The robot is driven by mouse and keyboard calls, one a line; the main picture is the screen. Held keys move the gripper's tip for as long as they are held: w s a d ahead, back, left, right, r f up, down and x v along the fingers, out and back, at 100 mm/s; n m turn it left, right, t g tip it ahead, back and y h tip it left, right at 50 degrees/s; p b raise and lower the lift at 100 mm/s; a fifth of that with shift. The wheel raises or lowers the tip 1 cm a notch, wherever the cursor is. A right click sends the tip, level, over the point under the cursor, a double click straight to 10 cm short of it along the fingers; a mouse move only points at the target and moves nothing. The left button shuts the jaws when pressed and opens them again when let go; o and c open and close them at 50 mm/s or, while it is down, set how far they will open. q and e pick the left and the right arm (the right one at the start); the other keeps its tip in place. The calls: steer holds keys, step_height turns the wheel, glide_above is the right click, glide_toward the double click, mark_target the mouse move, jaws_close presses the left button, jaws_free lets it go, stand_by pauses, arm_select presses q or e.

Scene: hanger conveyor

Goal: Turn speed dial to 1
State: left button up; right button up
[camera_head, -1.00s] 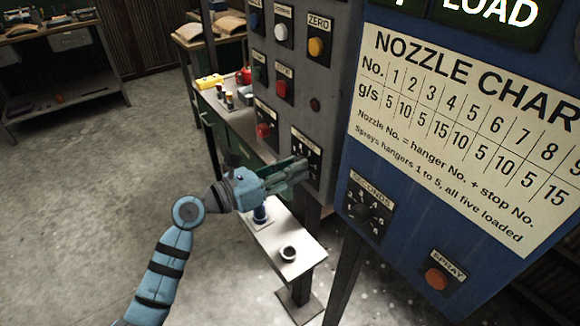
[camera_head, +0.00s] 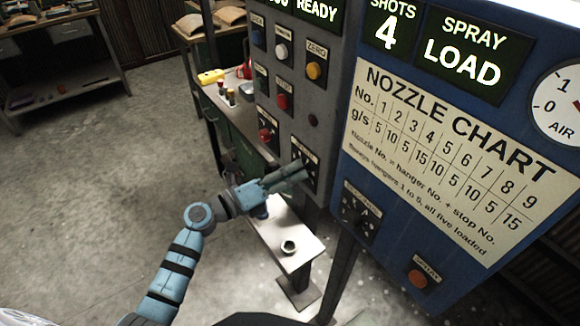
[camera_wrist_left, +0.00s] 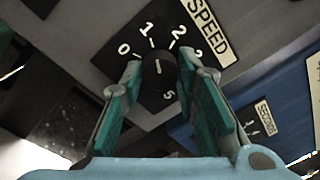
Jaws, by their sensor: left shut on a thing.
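The speed dial is a black knob (camera_wrist_left: 158,82) with a white pointer line, on a black plate labelled SPEED with numbers around it. In the left wrist view its pointer aims up toward the 1 side; the exact setting is hard to tell. My left gripper (camera_wrist_left: 160,70) has its two green-padded fingers on either side of the knob, shut on it. In the head view, my left gripper (camera_head: 300,168) reaches the lower part of the grey panel (camera_head: 325,70) and hides most of the dial. My right gripper is not in view.
The blue panel to the right carries a nozzle chart (camera_head: 445,160), a SECONDS dial (camera_head: 358,215) and an orange SPRAY button (camera_head: 417,278). A red knob (camera_head: 265,135) sits left of the speed dial. A pale shelf (camera_head: 295,255) with a small dark ring stands below my gripper.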

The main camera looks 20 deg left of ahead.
arm_select(q)
steer(key=shift+n, duration=0.5)
steer(key=shift+p, duration=0.3)
steer(key=o, duration=1.2)
steer(key=shift+c, duration=0.2)
steer(key=shift+a, duration=0.1)
steer(key=v, duration=1.2)
steer(key=shift+f, duration=0.1)
